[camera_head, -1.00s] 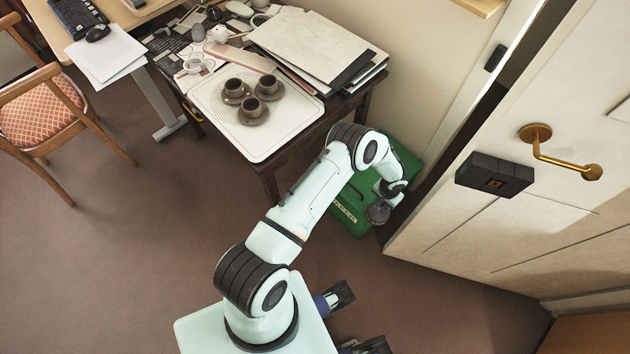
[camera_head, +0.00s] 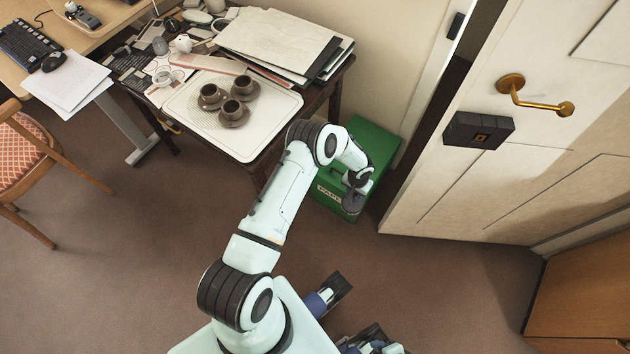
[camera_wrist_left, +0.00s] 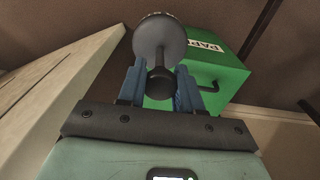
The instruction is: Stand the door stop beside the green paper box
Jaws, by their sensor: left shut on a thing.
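The door stop (camera_head: 353,201) is a dark grey, dumbbell-like piece with a wide round end. In the left wrist view the door stop (camera_wrist_left: 160,38) sits between the blue fingers of my left gripper (camera_wrist_left: 159,67), which is shut on it, round end pointing away. In the head view my left gripper (camera_head: 358,181) is over the front right part of the green paper box (camera_head: 368,145), and the fingers are largely hidden. The box stands on the floor, its white label facing front; it also shows in the left wrist view (camera_wrist_left: 222,72).
A dark table holding a white tray (camera_head: 277,108) with cups stands left of the box. A pale door (camera_head: 440,185) with a brass handle (camera_head: 535,98) stands open to the right. Brown carpet (camera_head: 430,280) is bare in front of the box and door.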

